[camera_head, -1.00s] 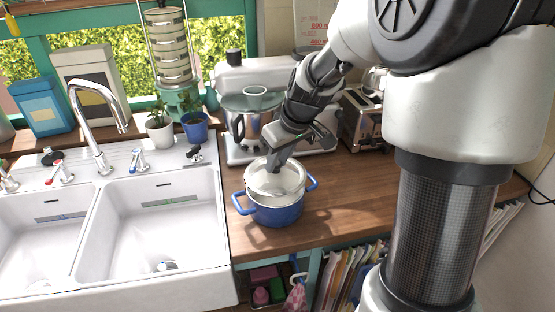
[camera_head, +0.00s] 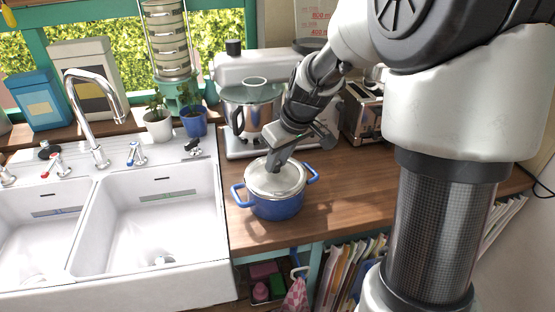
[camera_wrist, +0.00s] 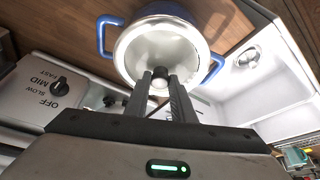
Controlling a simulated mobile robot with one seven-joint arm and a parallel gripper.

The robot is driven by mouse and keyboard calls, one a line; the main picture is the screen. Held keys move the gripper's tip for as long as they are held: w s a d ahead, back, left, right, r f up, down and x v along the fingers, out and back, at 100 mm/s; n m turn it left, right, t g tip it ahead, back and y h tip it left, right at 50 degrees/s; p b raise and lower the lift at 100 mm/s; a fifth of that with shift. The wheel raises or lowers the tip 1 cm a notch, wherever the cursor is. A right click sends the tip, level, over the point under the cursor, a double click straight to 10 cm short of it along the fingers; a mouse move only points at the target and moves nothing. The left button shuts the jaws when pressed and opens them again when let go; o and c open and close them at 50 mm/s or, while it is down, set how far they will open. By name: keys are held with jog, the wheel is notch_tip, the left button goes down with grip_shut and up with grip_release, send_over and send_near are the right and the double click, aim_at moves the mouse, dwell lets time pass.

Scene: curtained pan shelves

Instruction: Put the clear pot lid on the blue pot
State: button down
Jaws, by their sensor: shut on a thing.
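The blue pot (camera_head: 276,208) stands on the wooden counter to the right of the sink, with a blue handle on each side. It also shows in the wrist view, where its blue handle (camera_wrist: 104,36) sticks out. The clear lid (camera_head: 288,184) lies over the pot's mouth, roughly level; I cannot tell whether its rim touches the pot all round. In the wrist view the lid (camera_wrist: 150,45) covers the pot opening. My gripper (camera_head: 276,167) is above the pot, shut on the lid's knob. Its fingers (camera_wrist: 160,85) hide part of the knob.
A white double sink (camera_head: 150,225) with a tap is on the left. A stand mixer (camera_head: 250,105) is behind the pot and a toaster (camera_head: 362,112) is at the back right. The counter (camera_head: 345,200) right of the pot is clear.

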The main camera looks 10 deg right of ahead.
jog(key=shift+f+b, duration=0.5)
jog(key=shift+f, duration=0.05)
jog(key=c, duration=1.4)
grip_release()
jog(key=shift+c, duration=0.2)
jog(key=shift+r, duration=0.1)
jog(key=v, duration=1.7)
jog(key=shift+r+p, duration=0.2)
jog(key=shift+p, duration=0.15)
